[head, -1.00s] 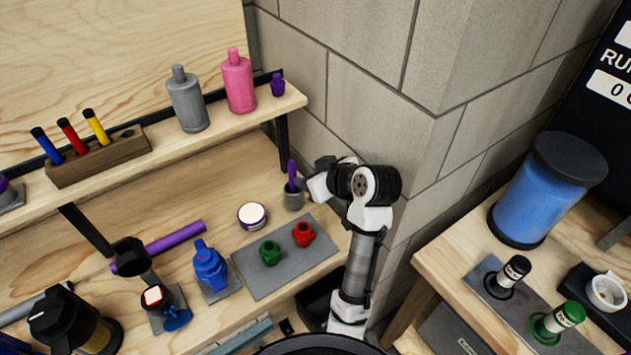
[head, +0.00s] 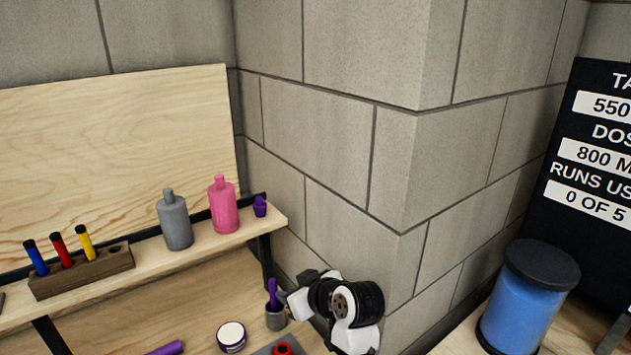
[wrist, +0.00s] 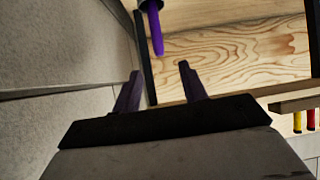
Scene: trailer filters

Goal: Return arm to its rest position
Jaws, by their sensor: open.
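My arm (head: 358,303) shows at the bottom of the head view, beside the block wall corner, and its lower links are cut off by the frame. My gripper (wrist: 158,75) is open in the wrist view, with two dark purple fingers apart and nothing between them. In the head view the gripper end points left, close to a grey cup (head: 276,318) holding a purple stick (head: 272,292). The stick also shows in the wrist view (wrist: 156,30), beyond the fingertips and apart from them.
A wooden shelf (head: 200,252) carries a grey bottle (head: 174,222), a pink bottle (head: 223,205), a small purple piece (head: 260,207) and a marker block (head: 82,272). A white-topped jar (head: 231,337) stands below. Block wall (head: 320,150) stands close behind my arm. A blue canister (head: 525,305) stands at right.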

